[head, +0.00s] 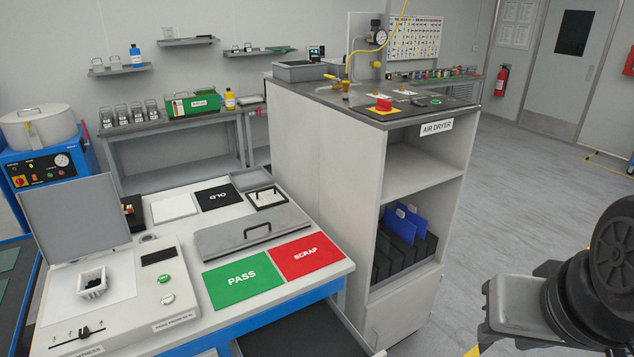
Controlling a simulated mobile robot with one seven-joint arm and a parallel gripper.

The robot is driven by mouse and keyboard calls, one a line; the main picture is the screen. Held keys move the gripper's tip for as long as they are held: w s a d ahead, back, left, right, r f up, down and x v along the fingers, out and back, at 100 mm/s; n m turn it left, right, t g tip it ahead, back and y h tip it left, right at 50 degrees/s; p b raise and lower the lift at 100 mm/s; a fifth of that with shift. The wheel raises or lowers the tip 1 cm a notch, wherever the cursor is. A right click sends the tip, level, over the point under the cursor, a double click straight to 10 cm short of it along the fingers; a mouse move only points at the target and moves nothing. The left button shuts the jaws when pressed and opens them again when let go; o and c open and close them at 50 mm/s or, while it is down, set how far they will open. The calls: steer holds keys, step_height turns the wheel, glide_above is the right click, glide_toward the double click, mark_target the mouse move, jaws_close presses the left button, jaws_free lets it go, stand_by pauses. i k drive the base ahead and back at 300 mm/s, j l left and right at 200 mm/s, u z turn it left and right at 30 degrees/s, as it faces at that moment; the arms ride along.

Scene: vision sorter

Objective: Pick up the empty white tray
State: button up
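A small white basket (93,289) with dark pieces inside stands on the sorter's light plate at the left. A flat white mat (172,208) lies beside a black OLD mat (219,196). Part of my arm shows at the right edge, but my gripper's fingers do not show.
A grey lid with a handle (250,236) lies behind the green PASS mat (243,280) and red SCRAP mat (307,257). A raised panel (75,217) stands at left. The air dryer cabinet (328,165) stands right of the worktop. Open floor (520,180) lies beyond.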

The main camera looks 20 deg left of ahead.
mark_target(92, 283)
steer(key=u, duration=2.25)
steer(key=i+j+z, duration=0.25)
steer(key=i+j, duration=0.2)
steer(key=j, duration=0.25)
steer(key=i+j+z, duration=0.15)
steer(key=j, duration=0.25)
steer(key=i+j+z, duration=0.1)
steer(key=i+j, duration=0.2)
steer(key=j, duration=0.15)
steer(key=i+j+z, duration=0.2)
steer(key=i, duration=0.3)
steer(key=l, duration=0.05)
